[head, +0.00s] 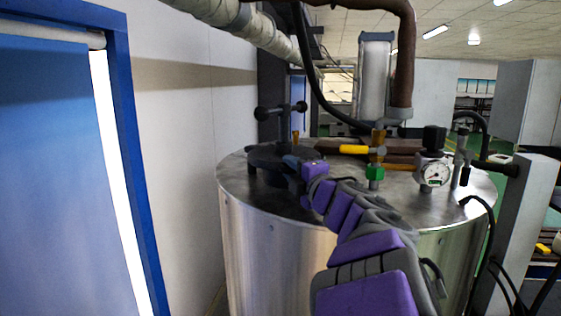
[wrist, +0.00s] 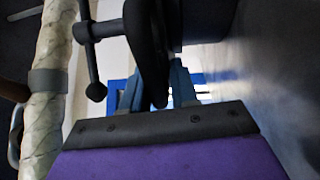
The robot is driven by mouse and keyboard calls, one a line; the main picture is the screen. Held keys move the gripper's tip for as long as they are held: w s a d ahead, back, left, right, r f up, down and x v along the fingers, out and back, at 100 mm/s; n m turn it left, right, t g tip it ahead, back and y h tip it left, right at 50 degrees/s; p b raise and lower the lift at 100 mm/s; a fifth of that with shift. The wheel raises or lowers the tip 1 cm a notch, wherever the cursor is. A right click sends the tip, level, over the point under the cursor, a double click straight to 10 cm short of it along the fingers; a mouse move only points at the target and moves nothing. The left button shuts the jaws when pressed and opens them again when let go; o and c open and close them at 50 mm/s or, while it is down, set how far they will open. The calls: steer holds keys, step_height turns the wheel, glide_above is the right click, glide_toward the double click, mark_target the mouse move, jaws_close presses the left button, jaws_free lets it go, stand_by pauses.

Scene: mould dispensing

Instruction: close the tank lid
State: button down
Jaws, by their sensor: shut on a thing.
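The steel tank (head: 275,240) stands ahead of me in the head view. Its dark round lid (head: 262,153) is at the left of the tank top, and appears low and roughly level; whether it is fully seated I cannot tell. A dark screw handle with ball ends (head: 281,111) rises above the lid. My gripper (head: 290,161) is at the lid's right side. In the wrist view, the blue-grey fingers of my gripper (wrist: 156,88) are shut around a dark curved bar (wrist: 147,50), apparently the lid's handle. My arm hides part of the lid and tank top.
A yellow-handled valve (head: 355,150), a pressure gauge (head: 433,172) and a brown pipe (head: 404,60) stand on the tank's right half. A wrapped pipe (head: 235,18) runs overhead, also in the wrist view (wrist: 50,90). A blue door frame (head: 133,150) is at left.

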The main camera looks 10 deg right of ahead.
steer(key=shift+w+d+r+n+y+p, duration=0.35)
steer(key=shift+d+r+n+y+p, duration=0.3)
steer(key=shift+d+y, duration=0.2)
steer(key=shift+a, duration=0.1)
steer(key=shift+f, duration=0.1)
steer(key=c, duration=1.1)
jaws_free()
steer(key=shift+s+a+f, duration=0.1)
steer(key=shift+f, duration=0.25)
steer(key=shift+f, duration=0.1)
steer(key=b+v, duration=0.2)
steer(key=v, duration=1.5)
steer(key=shift+r, duration=0.35)
